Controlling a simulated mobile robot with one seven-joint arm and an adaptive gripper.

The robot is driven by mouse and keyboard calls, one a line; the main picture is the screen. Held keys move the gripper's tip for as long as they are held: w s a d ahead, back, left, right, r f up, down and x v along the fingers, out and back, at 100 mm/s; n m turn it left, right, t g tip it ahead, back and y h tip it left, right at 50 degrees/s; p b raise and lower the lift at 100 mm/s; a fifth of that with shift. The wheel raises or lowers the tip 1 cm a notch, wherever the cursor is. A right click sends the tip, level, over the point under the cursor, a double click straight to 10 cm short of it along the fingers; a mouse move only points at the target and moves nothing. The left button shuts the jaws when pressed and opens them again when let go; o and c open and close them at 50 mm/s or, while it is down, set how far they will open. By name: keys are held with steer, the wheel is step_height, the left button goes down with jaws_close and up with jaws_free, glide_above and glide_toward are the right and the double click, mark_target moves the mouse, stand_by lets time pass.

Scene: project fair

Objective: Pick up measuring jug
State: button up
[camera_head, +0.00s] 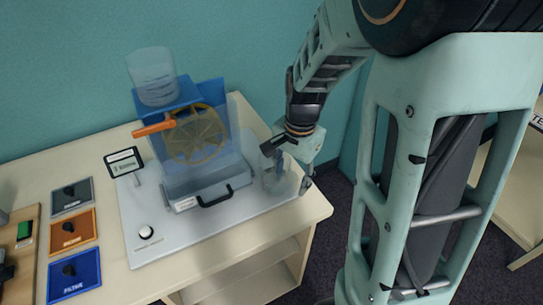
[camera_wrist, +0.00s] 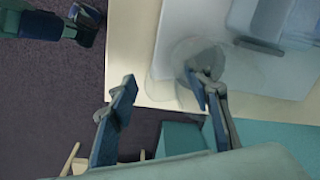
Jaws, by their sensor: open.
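A clear, see-through vessel that looks like the measuring jug (camera_head: 277,183) stands upright at the right end of the grey board. In the wrist view it is a faint round outline (camera_wrist: 235,72) near the table corner. My gripper (camera_head: 289,166) is open, right at the jug in the head view. In the wrist view my gripper (camera_wrist: 162,78) has one finger overlapping the jug's outline and the other beyond the table edge. I cannot tell whether that finger is inside the jug, above it or touching it. Nothing is held.
A blue water-wheel rig (camera_head: 205,180) with an orange spout and a clear tank (camera_head: 155,75) stands left of my gripper on the grey board (camera_head: 150,257). Switch plates (camera_head: 72,230) lie at the left on the table (camera_head: 318,208). The table's right edge is close, with dark floor beyond.

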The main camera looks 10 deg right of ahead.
steer(key=shift+f, duration=0.1)
jaws_close()
stand_by(0.3)
stand_by(0.4)
